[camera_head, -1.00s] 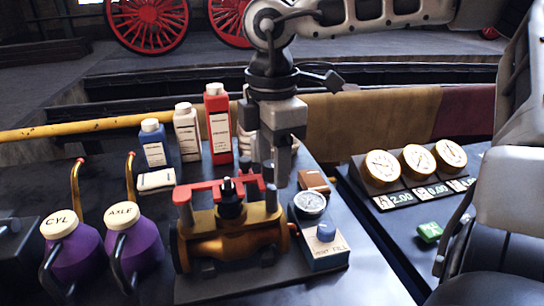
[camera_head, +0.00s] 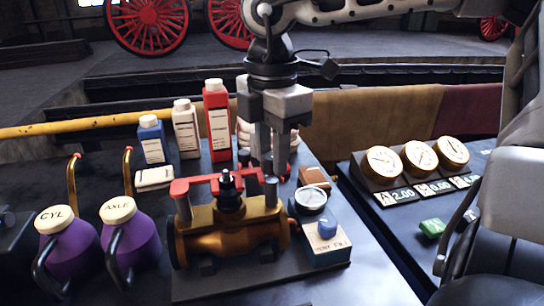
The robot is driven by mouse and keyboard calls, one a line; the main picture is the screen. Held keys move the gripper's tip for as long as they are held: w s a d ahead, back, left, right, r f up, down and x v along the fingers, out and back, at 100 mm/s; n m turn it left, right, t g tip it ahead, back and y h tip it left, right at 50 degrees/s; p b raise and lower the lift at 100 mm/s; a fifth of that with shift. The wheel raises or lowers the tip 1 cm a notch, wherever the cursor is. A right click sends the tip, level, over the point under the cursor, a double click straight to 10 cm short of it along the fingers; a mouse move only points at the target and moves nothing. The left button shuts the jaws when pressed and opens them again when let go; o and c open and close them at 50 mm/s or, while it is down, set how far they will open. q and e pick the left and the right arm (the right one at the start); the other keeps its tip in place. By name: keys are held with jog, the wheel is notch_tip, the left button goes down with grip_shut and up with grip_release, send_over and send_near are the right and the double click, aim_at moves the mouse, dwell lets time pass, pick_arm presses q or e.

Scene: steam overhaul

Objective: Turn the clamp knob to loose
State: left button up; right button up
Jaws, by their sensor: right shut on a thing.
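A brass test fixture (camera_head: 225,243) stands on a dark plate on the bench, with a red bar (camera_head: 200,184) across its top and a black centre piece (camera_head: 228,184) on the bar. My right gripper (camera_head: 272,168) points down just behind the right end of the red bar. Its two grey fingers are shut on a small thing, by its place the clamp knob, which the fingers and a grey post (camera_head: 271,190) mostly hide. I cannot read the knob's setting. My left gripper is not in view.
A dial gauge (camera_head: 311,200) and a box with a blue knob (camera_head: 326,230) stand right of the fixture. Purple CYL (camera_head: 68,245) and AXLE (camera_head: 131,240) cans stand left. Three gauges (camera_head: 418,158) sit on the right bench.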

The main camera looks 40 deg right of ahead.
jog(key=n+b, duration=0.1)
jog(key=n, duration=0.1)
jog(key=shift+f+n+b, duration=0.1)
jog(key=shift+n+b, duration=0.2)
jog(key=shift+n, duration=0.1)
jog(key=n+b, duration=0.1)
jog(key=n, duration=0.1)
jog(key=shift+n, duration=1.2)
jog(key=n+b, duration=0.1)
jog(key=n, duration=0.3)
jog(key=shift+n, duration=0.3)
jog(key=n, duration=0.4)
jog(key=shift+n, duration=0.3)
jog(key=n, duration=0.4)
jog(key=n+p, duration=0.1)
jog(key=n, duration=0.4)
jog(key=shift+r, duration=0.2)
jog(key=n, duration=0.4)
jog(key=shift+p, duration=0.35)
jog(key=n, duration=0.3)
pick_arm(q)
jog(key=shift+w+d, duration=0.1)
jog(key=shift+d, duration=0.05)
pick_arm(e)
jog(key=shift+n, duration=0.6)
pick_arm(q)
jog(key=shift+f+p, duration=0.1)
jog(key=shift+p, duration=0.2)
